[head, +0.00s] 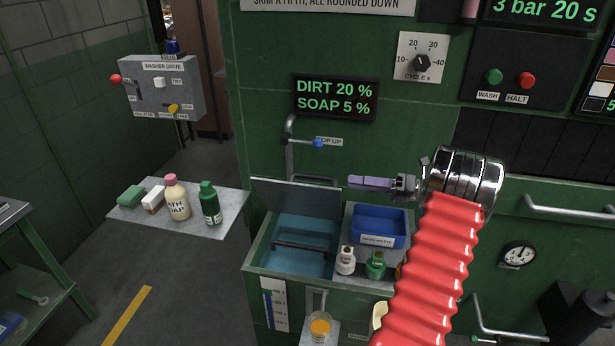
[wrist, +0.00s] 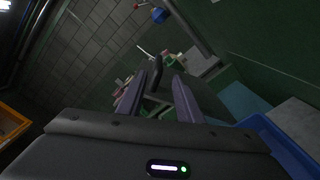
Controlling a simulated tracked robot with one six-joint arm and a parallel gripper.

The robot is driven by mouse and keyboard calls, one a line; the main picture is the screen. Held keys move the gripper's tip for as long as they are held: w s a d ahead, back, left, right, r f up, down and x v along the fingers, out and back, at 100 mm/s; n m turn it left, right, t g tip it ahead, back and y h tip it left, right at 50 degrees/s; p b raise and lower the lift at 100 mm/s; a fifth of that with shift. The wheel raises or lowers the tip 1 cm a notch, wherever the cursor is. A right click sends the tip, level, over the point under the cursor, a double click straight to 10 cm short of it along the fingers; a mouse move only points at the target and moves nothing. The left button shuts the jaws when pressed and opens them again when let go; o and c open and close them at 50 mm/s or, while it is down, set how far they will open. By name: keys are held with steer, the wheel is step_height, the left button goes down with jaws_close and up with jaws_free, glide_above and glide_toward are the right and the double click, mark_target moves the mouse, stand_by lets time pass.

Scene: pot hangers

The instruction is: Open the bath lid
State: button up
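The bath (head: 290,240) is an open basin with a teal inside, in the counter at the centre of the head view. Its grey lid (head: 297,205) stands tilted up along the back edge, so the inside shows. A dark bar (head: 302,250) crosses the basin. My gripper (head: 352,182) points left, above and to the right of the bath, and appears clear of the lid. In the wrist view my gripper (wrist: 159,74) has its two lilac fingers apart. A dark upright piece shows between them; I cannot tell its distance. The teal bath (wrist: 240,100) shows at the right there.
A blue bin (head: 379,224) and small bottles (head: 345,261) stand right of the bath. A tap with a blue knob (head: 318,143) is behind it. A side shelf (head: 225,222) holds a sponge, a brush and two bottles. A grey control box (head: 160,88) is at the upper left.

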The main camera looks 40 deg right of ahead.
mark_target(297, 176)
steer(key=shift+w, duration=0.1)
steer(key=x, duration=1.4)
steer(key=shift+a, duration=0.15)
steer(key=shift+c, duration=0.2)
jaws_close()
steer(key=shift+f, duration=0.1)
